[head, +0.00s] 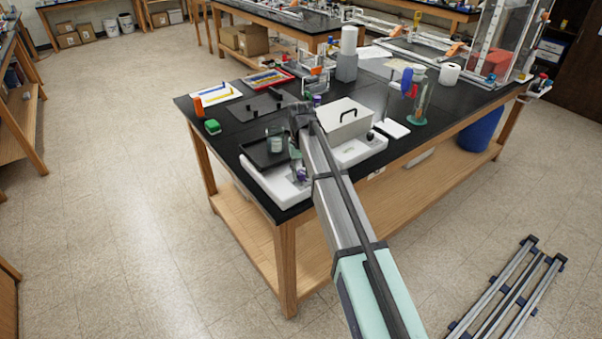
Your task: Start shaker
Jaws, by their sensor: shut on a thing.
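The shaker is a low white unit with a black tray (262,153) on top and a white front (272,187), at the near left corner of the black bench. A clear vessel (275,143) stands on the tray. My gripper (299,168) points down at the shaker's front right part, partly hidden by my arm. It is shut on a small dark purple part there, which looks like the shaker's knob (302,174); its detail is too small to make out.
A white lidded box with a black handle (344,120) stands right of my arm. A glass cylinder (421,102) stands farther right. Aluminium rails (508,292) lie on the floor.

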